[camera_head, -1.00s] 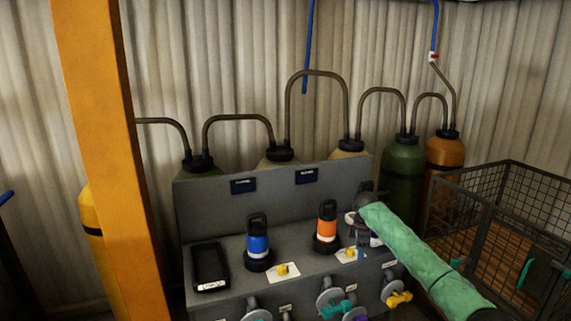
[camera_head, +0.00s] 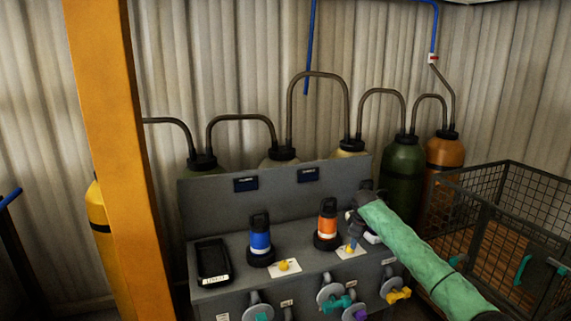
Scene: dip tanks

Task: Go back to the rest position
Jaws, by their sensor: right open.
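My right gripper (camera_head: 352,243) is at the end of my green-sleeved right arm, which comes in from the lower right. It points down over the top of the grey dip tank bench (camera_head: 222,202), just right of the orange lantern-like item (camera_head: 328,222). It is open, and I see nothing held in it. A white card with a yellow knob (camera_head: 349,252) lies right under its fingers; I cannot tell whether they touch. A blue lantern-like item (camera_head: 260,240) stands upright to the left. My left gripper is not in view.
A black tray (camera_head: 212,262) lies at the bench's left end. Valves with coloured handles (camera_head: 397,294) stick out of the bench front. A wire cage (camera_head: 530,210) stands at right. An orange post (camera_head: 115,150) rises at left. Gas cylinders (camera_head: 404,165) stand behind.

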